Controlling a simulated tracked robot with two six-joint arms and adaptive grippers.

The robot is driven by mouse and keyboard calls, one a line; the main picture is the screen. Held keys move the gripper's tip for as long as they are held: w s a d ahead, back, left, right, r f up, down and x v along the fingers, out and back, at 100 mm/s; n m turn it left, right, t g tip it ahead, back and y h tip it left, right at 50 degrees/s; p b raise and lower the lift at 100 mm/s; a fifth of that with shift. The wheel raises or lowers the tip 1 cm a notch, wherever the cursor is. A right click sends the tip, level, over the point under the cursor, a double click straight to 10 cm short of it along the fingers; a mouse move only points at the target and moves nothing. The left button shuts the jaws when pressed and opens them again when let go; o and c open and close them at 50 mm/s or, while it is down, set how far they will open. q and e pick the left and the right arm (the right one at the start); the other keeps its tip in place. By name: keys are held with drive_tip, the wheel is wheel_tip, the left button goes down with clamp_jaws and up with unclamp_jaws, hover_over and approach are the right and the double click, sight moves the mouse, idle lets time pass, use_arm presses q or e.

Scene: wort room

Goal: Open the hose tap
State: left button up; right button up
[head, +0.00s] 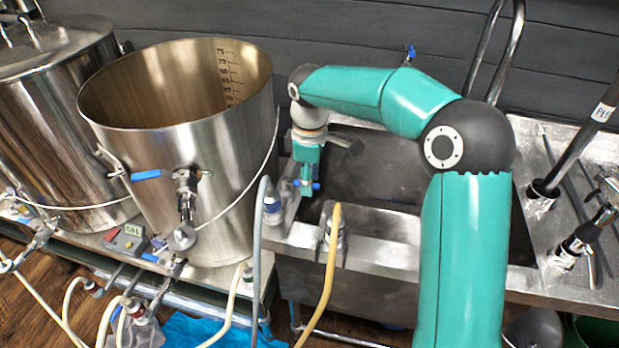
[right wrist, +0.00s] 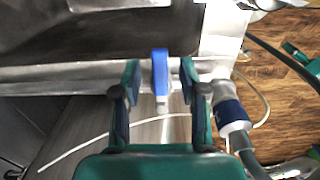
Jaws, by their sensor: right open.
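A tap with a blue lever (right wrist: 160,70) on a metal body shows in the right wrist view, and the lever lies between the two fingers. A small part of the blue lever (head: 317,186) shows beside my right gripper (head: 307,180) in the head view. The gripper hangs down over the left front edge of the sink. In the right wrist view the fingers (right wrist: 159,80) are open, with a gap on each side of the lever. Most of the tap body is hidden by the gripper in the head view. My left gripper is not in view.
A grey hose with a blue and white fitting (right wrist: 230,115) stands close beside the right finger. A yellow hose (head: 332,255) hangs over the front of the steel sink (head: 385,225). A large steel kettle (head: 180,130) with a blue-handled valve (head: 147,175) stands on the left.

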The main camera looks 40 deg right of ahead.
clamp_jaws()
idle(0.3)
